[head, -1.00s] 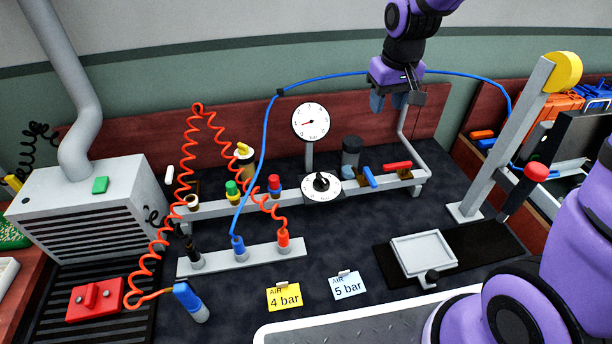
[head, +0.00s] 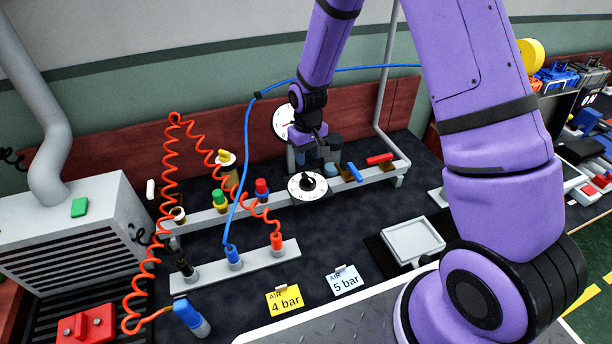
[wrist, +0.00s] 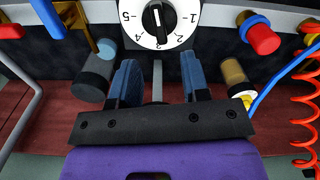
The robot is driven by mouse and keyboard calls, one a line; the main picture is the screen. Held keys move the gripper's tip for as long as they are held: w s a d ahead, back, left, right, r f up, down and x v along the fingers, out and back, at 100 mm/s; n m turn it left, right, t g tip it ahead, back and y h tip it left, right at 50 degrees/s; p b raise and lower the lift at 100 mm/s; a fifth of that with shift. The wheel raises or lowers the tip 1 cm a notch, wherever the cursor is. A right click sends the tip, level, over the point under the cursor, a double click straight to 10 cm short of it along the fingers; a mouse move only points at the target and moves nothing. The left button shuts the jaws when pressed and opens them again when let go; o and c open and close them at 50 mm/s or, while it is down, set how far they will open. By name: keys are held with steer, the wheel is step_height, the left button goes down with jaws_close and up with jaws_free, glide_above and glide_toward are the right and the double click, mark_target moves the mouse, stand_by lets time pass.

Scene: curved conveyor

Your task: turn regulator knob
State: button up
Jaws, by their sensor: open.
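The regulator knob (head: 308,184) is a small black knob on a white numbered dial (head: 297,190), mounted on the grey rail. In the wrist view the knob (wrist: 156,16) sits at the top centre of its dial (wrist: 138,38), with a white pointer line on it. My gripper (head: 316,165) is just above and behind the dial in the head view. In the wrist view its two blue fingers (wrist: 160,75) are apart, with nothing between them but the grey gauge post behind. The fingertips are short of the knob and do not touch it. The round gauge (head: 283,121) is partly hidden by my arm.
A dark cylinder (wrist: 92,76) stands close beside one finger. Red valve (head: 262,188), green valve (head: 218,199) and blue handle (head: 354,173) share the rail (head: 240,207). A blue hose (head: 247,140) and red coiled hose (head: 163,190) run left. Cards reading 4 bar (head: 285,301) and 5 bar (head: 345,281) lie in front.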

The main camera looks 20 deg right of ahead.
mark_target(308, 178)
step_height(308, 178, down, 8)
steer(key=shift+f, duration=0.15)
stand_by(0.4)
jaws_close()
